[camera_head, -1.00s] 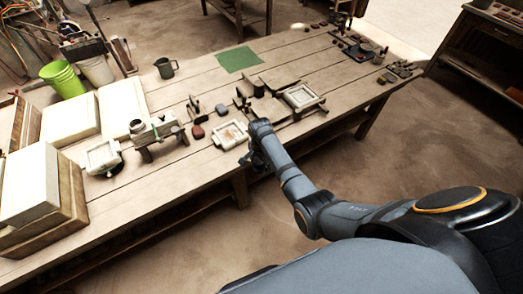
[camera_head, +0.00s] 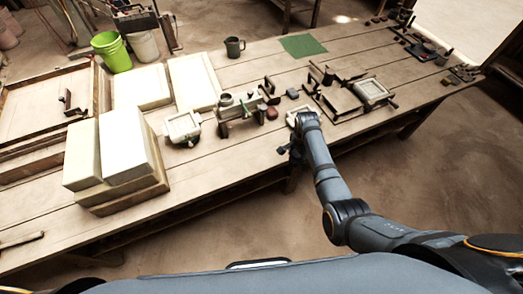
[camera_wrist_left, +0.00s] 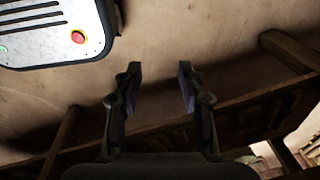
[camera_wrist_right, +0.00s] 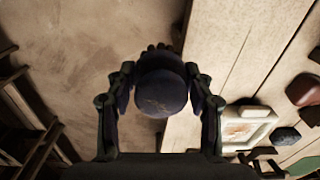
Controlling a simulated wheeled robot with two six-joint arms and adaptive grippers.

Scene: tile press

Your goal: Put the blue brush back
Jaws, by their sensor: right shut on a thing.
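In the right wrist view, my right gripper (camera_wrist_right: 160,75) is shut on a dark blue rounded thing (camera_wrist_right: 162,92), seemingly the blue brush seen end-on. Its far end is mostly hidden behind this rounded part. My left gripper (camera_wrist_left: 161,75) is open and empty above the floor in the left wrist view; I cannot make it out in the head view.
The long wooden table (camera_head: 225,165) holds white blocks (camera_head: 125,145), a press-like stand (camera_head: 238,112), a grey mug (camera_head: 234,47) and a green mat (camera_head: 303,46). A wooden tray (camera_head: 50,105) stands at the left. The table's front left part is mostly clear.

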